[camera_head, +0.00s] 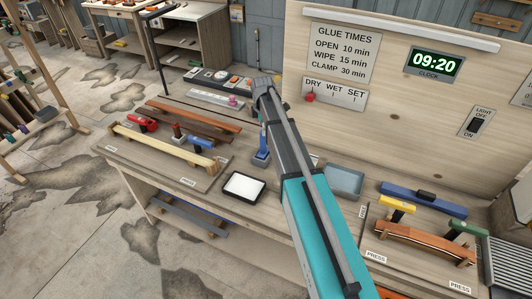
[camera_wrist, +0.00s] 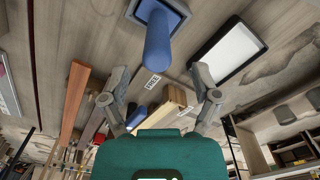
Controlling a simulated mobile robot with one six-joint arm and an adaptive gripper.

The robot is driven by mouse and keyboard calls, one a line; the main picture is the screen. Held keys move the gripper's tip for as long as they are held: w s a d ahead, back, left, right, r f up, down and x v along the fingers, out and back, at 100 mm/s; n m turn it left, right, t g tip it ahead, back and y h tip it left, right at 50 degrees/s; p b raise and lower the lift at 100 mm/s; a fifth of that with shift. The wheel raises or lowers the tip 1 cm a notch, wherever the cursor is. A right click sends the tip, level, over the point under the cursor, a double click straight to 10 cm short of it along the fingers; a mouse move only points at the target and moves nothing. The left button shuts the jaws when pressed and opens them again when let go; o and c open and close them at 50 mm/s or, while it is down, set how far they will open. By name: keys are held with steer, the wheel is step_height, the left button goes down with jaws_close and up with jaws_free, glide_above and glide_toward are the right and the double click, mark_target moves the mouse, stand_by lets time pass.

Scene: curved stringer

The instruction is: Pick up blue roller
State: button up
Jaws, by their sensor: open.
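A blue upright cylinder (camera_head: 263,140) stands on a small base on the bench, partly hidden by my arm. In the wrist view the blue cylinder (camera_wrist: 158,42) rises from a square grey-blue base, ahead of my fingers. A second, smaller blue piece (camera_head: 203,143) lies by the pale wooden bar; a blue piece also shows low between my fingers in the wrist view (camera_wrist: 136,113). I cannot tell for certain which is the roller. My gripper (camera_wrist: 160,74) is open with nothing between its tips; in the head view it (camera_head: 262,84) is above the bench.
A white pad in a black frame (camera_head: 244,186) lies near the cylinder. A pale wooden bar (camera_head: 160,146) and brown strips (camera_head: 195,122) lie left. A grey-blue tray (camera_head: 344,181) is right of my arm. Clamps and a curved wood piece (camera_head: 425,243) sit front right. The signboard (camera_head: 400,120) stands behind.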

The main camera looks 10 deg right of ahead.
steer(key=b, duration=0.4)
glide_above(263, 147)
steer(key=w, duration=0.1)
steer(key=shift+w+d+f, duration=0.1)
steer(key=shift+f, duration=1.95)
jaws_close()
